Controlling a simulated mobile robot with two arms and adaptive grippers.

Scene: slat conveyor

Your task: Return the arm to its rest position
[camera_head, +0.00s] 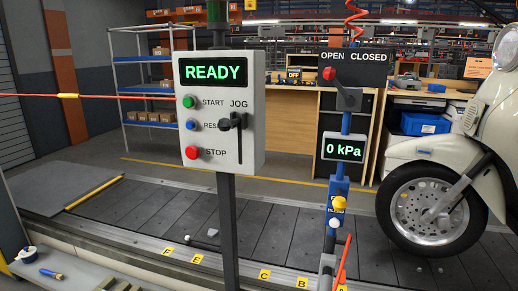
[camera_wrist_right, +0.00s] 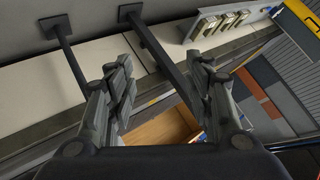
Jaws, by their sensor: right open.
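My right gripper (camera_wrist_right: 163,78) shows in the right wrist view with its two fingers spread wide apart. Nothing is between the fingers. Behind them are dark posts with square base plates (camera_wrist_right: 130,12), a pale ledge (camera_wrist_right: 40,95) and a tan wooden surface (camera_wrist_right: 165,128) lower down. I cannot make out either gripper in the head view. The arm's overall pose is hidden from these views.
A control box (camera_head: 218,110) reading READY, with buttons and a jog lever, stands on a post before the slat conveyor (camera_head: 275,232). Right of it are a red-knobbed valve lever (camera_head: 331,75) and a 0 kPa display (camera_head: 344,148). A cream scooter (camera_head: 485,130) stands at right.

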